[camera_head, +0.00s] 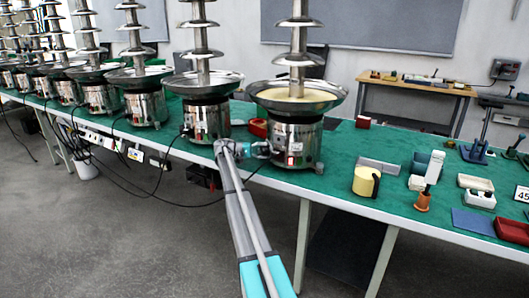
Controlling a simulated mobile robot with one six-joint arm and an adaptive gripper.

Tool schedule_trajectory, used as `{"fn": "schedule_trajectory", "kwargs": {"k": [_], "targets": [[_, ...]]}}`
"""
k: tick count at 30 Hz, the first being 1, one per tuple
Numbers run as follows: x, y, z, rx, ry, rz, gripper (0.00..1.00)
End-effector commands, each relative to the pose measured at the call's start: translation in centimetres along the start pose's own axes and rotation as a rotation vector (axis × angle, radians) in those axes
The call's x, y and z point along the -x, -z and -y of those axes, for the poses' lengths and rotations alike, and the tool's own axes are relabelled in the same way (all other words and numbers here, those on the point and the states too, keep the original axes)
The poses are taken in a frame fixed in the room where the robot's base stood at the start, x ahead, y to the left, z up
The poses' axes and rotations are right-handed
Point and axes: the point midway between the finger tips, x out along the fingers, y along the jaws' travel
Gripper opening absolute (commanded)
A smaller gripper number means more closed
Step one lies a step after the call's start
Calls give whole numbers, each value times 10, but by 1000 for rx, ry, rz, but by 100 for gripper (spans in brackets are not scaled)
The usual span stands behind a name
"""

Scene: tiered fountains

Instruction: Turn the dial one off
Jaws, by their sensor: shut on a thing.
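The nearest tiered fountain (297,94) stands at the centre of the green-topped table, with a wide metal bowl holding pale liquid above a shiny cylindrical base (307,138). My arm reaches up from the bottom of the picture to the left front of this base. My gripper (267,150) is against the base's front and is shut on the dial there. The fingers hide the dial, so its angle cannot be read.
More fountains, such as the neighbouring one (205,112), line the table to the left, with cables and a power strip (105,140) along its front edge. A yellow cylinder (364,181), an orange-based tool (423,202) and trays stand to the right.

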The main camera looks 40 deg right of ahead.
Motion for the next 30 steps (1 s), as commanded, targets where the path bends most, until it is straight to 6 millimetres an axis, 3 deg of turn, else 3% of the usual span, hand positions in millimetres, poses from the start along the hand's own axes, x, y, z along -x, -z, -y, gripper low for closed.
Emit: {"fn": "schedule_trajectory", "kwargs": {"k": [7,8,12,13,30], "targets": [[3,3,-1,-1,-3,-9,22],[3,3,-1,-1,-3,-9,71],[2,3,-1,-1,-2,-8,97],[2,2,-1,-1,-2,-7,100],[7,1,0,-1,0,-3,100]]}}
